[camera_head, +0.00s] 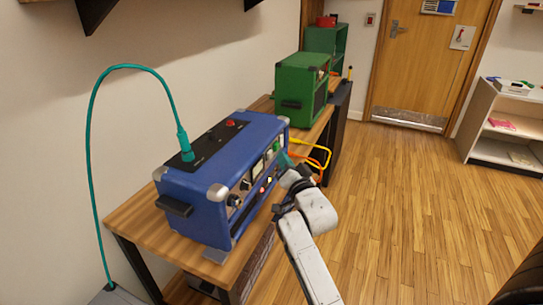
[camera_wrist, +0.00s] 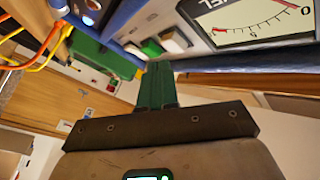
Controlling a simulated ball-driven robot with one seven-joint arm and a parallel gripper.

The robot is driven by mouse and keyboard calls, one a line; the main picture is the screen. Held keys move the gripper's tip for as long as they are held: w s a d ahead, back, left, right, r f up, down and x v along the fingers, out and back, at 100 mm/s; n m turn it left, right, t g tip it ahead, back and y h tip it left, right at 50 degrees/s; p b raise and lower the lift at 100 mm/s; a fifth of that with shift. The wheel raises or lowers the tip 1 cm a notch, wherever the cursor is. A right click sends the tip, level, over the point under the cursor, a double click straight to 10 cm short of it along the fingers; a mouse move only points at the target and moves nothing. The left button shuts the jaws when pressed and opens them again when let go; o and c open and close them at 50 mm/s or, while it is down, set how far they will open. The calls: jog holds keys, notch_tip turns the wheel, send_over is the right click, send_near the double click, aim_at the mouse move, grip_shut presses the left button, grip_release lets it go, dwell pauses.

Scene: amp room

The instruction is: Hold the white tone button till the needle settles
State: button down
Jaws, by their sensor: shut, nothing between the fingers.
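The blue amp (camera_head: 225,175) stands on a wooden bench, its front panel facing right. In the wrist view, a white button (camera_wrist: 174,41) sits on the panel beside a green button (camera_wrist: 151,47). The needle meter (camera_wrist: 258,20) is at the top right of that view, partly cut off; I cannot make out where its needle rests. My gripper (camera_wrist: 157,66) is shut and empty, its green fingers pointing at the panel just below the two buttons. I cannot tell whether the tips touch the white button. In the head view, my wrist partly hides the panel's far end.
A teal cable (camera_head: 130,67) plugs into the amp's top. Yellow and orange cables (camera_head: 322,150) loop out beyond my gripper. A green amp (camera_head: 300,90) stands farther along the bench (camera_head: 140,225). The wooden floor (camera_head: 410,200) to the right is clear, up to a white shelf (camera_head: 490,150).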

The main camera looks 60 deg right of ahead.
jog(key=shift+w+b, duration=0.25)
jog(key=shift+b, duration=0.3)
jog(key=shift+w+b, duration=0.7)
jog(key=shift+b, duration=0.2)
dwell(2.2)
jog(key=shift+s+r, duration=0.1)
dwell(2.1)
jog(key=shift+s+p, duration=0.85)
jog(key=shift+p, duration=0.4)
